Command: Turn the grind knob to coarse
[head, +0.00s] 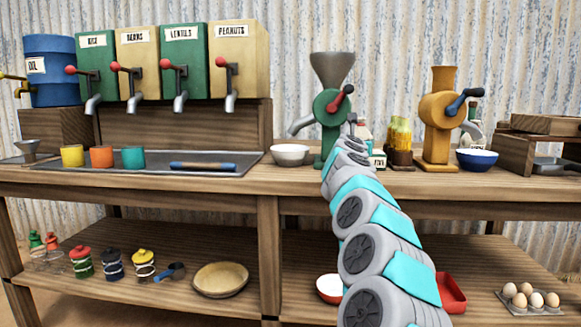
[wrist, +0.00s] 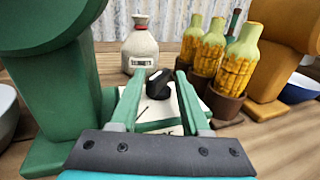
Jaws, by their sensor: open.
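The black grind knob (wrist: 157,84) stands on a white plate (wrist: 158,117) with dark markings, whose lettering I cannot read. A light mark shows on the knob's top. My gripper (wrist: 158,76) is open, with one green finger on each side of the knob. I cannot tell whether either finger touches it. My arm hides the knob in the head view.
Corn-filled bottles (wrist: 210,50) and a white jar (wrist: 140,50) stand behind the knob. An orange-yellow grinder (head: 438,120) and a blue bowl (head: 477,160) are to the right. A white bowl (head: 290,155) sits left of the green grinder.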

